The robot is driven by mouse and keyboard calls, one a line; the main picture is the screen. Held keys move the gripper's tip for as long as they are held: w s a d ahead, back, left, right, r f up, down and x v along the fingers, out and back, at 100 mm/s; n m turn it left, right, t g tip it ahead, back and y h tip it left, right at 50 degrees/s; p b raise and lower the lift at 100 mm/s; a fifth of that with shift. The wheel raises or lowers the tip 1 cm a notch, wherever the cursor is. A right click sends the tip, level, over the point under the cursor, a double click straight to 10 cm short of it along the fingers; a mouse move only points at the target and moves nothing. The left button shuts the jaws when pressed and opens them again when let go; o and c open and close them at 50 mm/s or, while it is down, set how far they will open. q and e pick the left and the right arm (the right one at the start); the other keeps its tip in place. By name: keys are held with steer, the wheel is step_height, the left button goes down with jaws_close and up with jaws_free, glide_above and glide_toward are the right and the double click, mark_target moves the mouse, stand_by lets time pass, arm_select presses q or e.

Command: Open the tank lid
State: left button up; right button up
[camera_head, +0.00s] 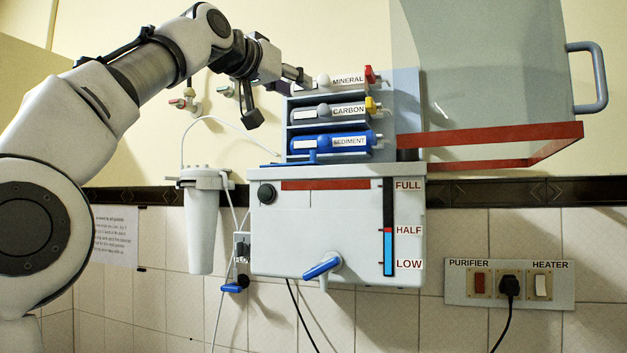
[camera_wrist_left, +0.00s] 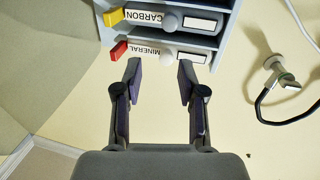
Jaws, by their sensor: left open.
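The white tank (camera_head: 335,235) hangs on the wall with a FULL, HALF and LOW gauge on its front. A large see-through cover (camera_head: 490,70) with a red lower rim and a grey handle (camera_head: 588,78) stands swung out at the right. I cannot tell whether this cover is the tank lid. My left gripper (camera_head: 275,95) is open and empty at the left of the top MINERAL cartridge (camera_head: 345,82). In the left wrist view, its fingers (camera_wrist_left: 160,75) point at the MINERAL cartridge (camera_wrist_left: 165,53), apart from each other. My right gripper is not in view.
The CARBON (camera_head: 345,110) and SEDIMENT (camera_head: 335,142) cartridges sit in the rack below MINERAL. A white filter (camera_head: 202,225) with tubes hangs left of the tank. A blue-handled tap (camera_head: 322,267) sticks out below. A switch panel (camera_head: 510,285) is at the lower right.

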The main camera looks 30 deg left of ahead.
arm_select(q)
steer(key=b, duration=1)
glide_toward(311, 154)
steer(key=w, duration=0.4)
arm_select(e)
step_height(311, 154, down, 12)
arm_select(q)
steer(key=p, duration=0.2)
steer(key=shift+w+d+r+p, duration=0.15)
steer(key=shift+w+r+p, duration=0.05)
steer(key=shift+r+p, duration=0.15)
steer(key=w+p, duration=0.3)
steer(key=p, duration=0.1)
steer(key=w+p, duration=0.2)
steer(key=shift+w+a, duration=0.3)
steer(key=shift+a, duration=0.05)
steer(key=shift+w+f+p, duration=0.15)
steer(key=shift+w+p, duration=0.15)
steer(key=shift+p, duration=0.25)
steer(key=shift+d+f, duration=0.1)
steer(key=shift+f, duration=0.1)
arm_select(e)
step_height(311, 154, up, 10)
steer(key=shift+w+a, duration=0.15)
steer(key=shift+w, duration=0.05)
arm_select(q)
steer(key=shift+w, duration=0.1)
jaws_close()
